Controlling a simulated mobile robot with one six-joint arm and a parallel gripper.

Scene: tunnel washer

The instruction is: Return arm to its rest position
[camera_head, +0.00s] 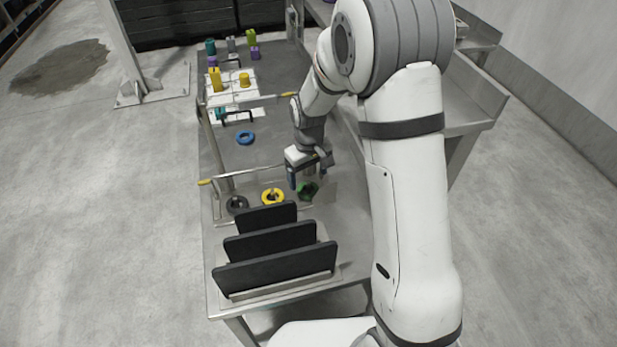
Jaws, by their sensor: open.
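My white arm rises at the right of the view and bends over the bench. My gripper (307,179) points down above the right side of the bench, its fingers apart. No object shows between the fingers.
The steel bench (272,150) carries a yellow ring (272,197), a dark ring (237,204), a blue ring (245,138) and upright black panels (275,268). Coloured blocks, including a yellow one (215,80), stand at the far end. A grey post (122,45) stands at left.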

